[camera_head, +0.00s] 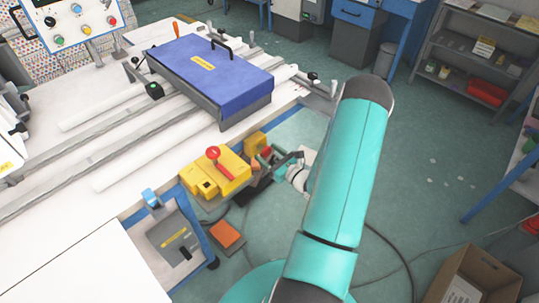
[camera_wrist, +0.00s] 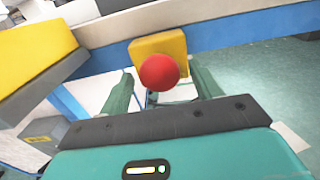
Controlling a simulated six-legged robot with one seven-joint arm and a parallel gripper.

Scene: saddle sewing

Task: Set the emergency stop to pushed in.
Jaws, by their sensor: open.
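The emergency stop is a round red button (camera_wrist: 159,72) on a small yellow box (camera_wrist: 172,42), fixed at the side of the work table. In the head view its yellow box (camera_head: 255,141) shows just beyond my gripper, with the red button (camera_head: 266,152) partly covered. My gripper (camera_wrist: 163,88) is open and empty. Its two green fingers point toward the box, and the button appears between them in the wrist view. I cannot tell how far the fingertips are from the box, or whether the button is in or out.
A larger yellow box (camera_head: 205,186) with a red-knobbed lever (camera_head: 214,153) stands close left of my gripper. A blue case (camera_head: 208,70) lies on the white table (camera_head: 130,182).

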